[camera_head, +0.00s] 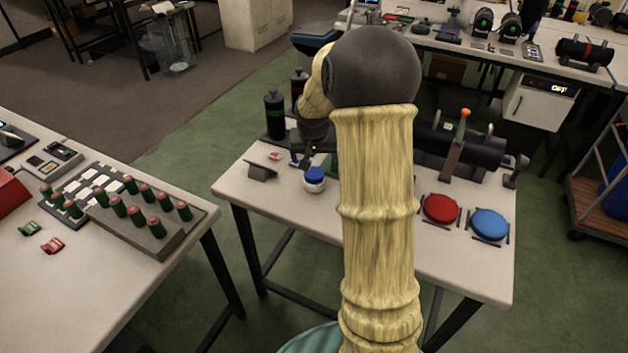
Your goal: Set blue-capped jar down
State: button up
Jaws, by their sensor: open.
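The blue-capped jar (315,186) is a small white jar with a blue lid. It stands upright on the middle table (290,207), left of my upright arm. My gripper (303,160) is small and dark at the end of my forearm, just above and behind the jar. Its jaws are open and look empty. My arm partly hides the area to its right, and I cannot tell whether a finger touches the jar.
Dark bottles (274,117) stand behind left. A small grey stand (261,171) is left of the jar. A red disc (440,208), a blue disc (489,224) and a black cylinder device (470,150) are at right. A left table holds a rack of red-topped vials (145,222).

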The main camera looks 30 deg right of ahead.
aim_at(314, 173)
jog(key=x, duration=0.9)
jog(key=shift+f, duration=0.15)
jog(key=shift+p+x, duration=0.35)
jog(key=shift+x, duration=2.3)
jog(key=shift+w+d, duration=0.1)
jog(key=c, duration=1.2)
notch_tip(314, 173, up, 10)
jog(key=shift+r, duration=0.1)
